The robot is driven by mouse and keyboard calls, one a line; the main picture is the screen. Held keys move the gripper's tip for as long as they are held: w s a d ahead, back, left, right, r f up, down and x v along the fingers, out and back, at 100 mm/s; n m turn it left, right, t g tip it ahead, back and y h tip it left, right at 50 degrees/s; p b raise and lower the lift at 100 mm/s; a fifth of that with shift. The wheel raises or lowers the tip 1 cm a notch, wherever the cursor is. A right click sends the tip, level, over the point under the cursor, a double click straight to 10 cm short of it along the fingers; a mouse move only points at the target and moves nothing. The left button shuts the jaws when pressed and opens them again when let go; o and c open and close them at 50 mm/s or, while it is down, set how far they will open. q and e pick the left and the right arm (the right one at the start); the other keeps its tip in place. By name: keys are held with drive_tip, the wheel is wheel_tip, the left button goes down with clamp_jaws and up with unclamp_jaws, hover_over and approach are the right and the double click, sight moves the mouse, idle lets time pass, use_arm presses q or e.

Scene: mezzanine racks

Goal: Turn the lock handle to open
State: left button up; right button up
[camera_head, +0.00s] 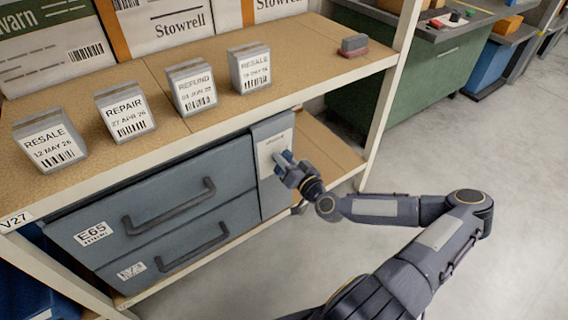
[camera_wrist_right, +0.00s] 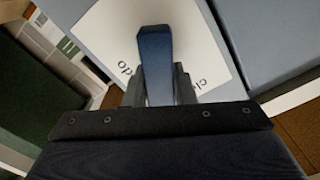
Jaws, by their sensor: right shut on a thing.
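The blue lock handle (camera_wrist_right: 156,65) stands out from a white label plate (camera_wrist_right: 105,30) on the cabinet's grey-blue side panel. In the right wrist view the plate shows parts of words on either side of the handle, "op" and "cl". My right gripper (camera_head: 284,166) is at the plate in the head view. In the right wrist view its fingers (camera_wrist_right: 158,88) are closed around the handle, one on each side. The plate (camera_head: 268,154) is partly hidden by the gripper in the head view. My left gripper is not in view.
The cabinet has two drawers with dark handles (camera_head: 170,208), both closed. A white rack post (camera_head: 390,95) stands right of the gripper. Open floor (camera_head: 500,150) lies to the right.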

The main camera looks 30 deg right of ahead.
drive_tip(key=m+b, duration=0.1)
drive_tip(key=m, duration=0.3)
drive_tip(key=m+b, duration=0.1)
drive_tip(key=m, duration=0.1)
drive_tip(key=shift+d+f+b, duration=0.25)
drive_tip(key=shift+f+b, duration=0.05)
drive_tip(key=shift+f, duration=0.05)
drive_tip(key=m, duration=0.2)
drive_tip(key=m+b, duration=0.1)
drive_tip(key=m, duration=0.2)
drive_tip(key=shift+d+f+m, duration=0.1)
drive_tip(key=shift+f+m, duration=0.1)
drive_tip(key=shift+m, duration=0.4)
drive_tip(key=o, duration=1)
drive_tip(key=s, duration=0.7)
drive_tip(key=shift+s+d, duration=0.3)
drive_tip(key=shift+s, duration=0.1)
